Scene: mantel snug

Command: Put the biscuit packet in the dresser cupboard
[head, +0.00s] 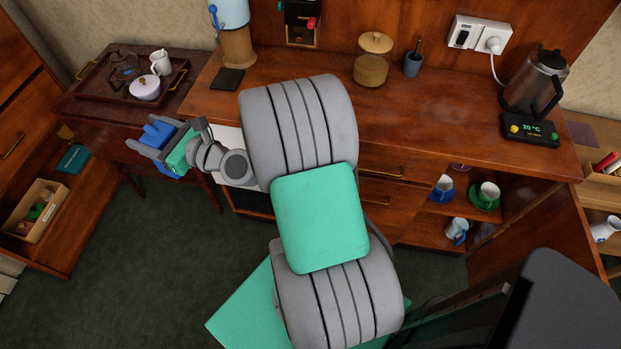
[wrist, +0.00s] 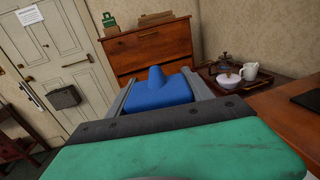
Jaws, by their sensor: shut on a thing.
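My gripper (head: 152,140) is out to the left of the dresser, in the air near the small side table. It is shut on a blue thing (wrist: 158,93) with a cone-like raised end, which I take for the biscuit packet. The blue thing also shows between the grey fingers in the head view (head: 157,131). The open cupboard (head: 425,232) in the dresser is at the right, under the worktop, with its door (head: 530,240) swung out. Cups, a saucer and a jug stand inside. My arm hides part of the dresser front.
A tray (head: 110,97) with a teapot, a lidded bowl and a jug is on the side table. The worktop (head: 310,68) holds a glass jar (head: 371,62) and a kettle (head: 535,80). An open box (head: 36,212) lies at the lower left. Some green floor is clear.

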